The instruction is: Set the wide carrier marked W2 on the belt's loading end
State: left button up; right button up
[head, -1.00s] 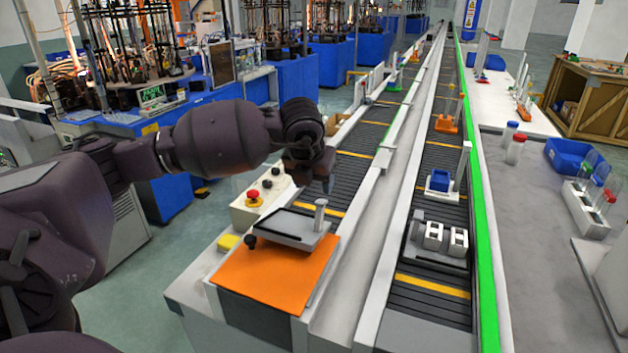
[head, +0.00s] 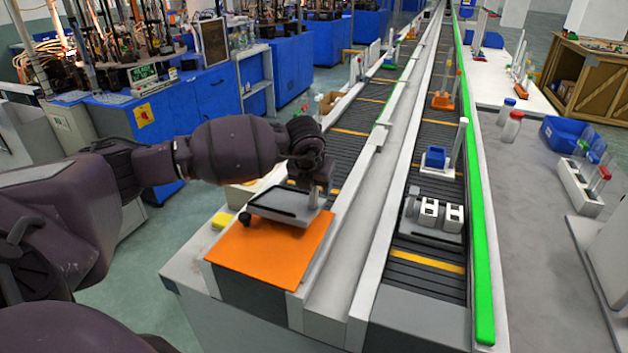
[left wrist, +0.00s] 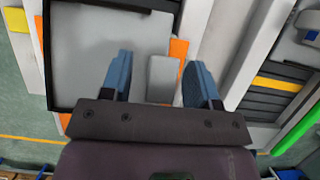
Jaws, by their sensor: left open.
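A wide grey carrier (head: 285,203) with a dark rim and a pale upright post lies on an orange mat (head: 272,250) at the belt's left side. I cannot read a W2 mark on it. My left gripper (head: 312,186) is just above it, at the post. In the left wrist view the open blue fingers (left wrist: 158,82) stand on either side of the post (left wrist: 163,76), with gaps showing, and the carrier's flat tray (left wrist: 105,50) lies beside it. The near end of the right-hand belt (head: 425,284) shows bare dark slats. My right gripper is not in view.
A carrier with two white blocks (head: 432,228) sits on the belt just beyond the bare slats. A blue-block carrier (head: 437,160) and an orange one (head: 442,101) stand farther along. A pale rail (head: 365,215) separates mat and belt; a green rail (head: 477,220) edges the right.

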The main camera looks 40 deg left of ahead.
pick_arm(q)
jog(key=shift+c, duration=0.4)
grip_shut()
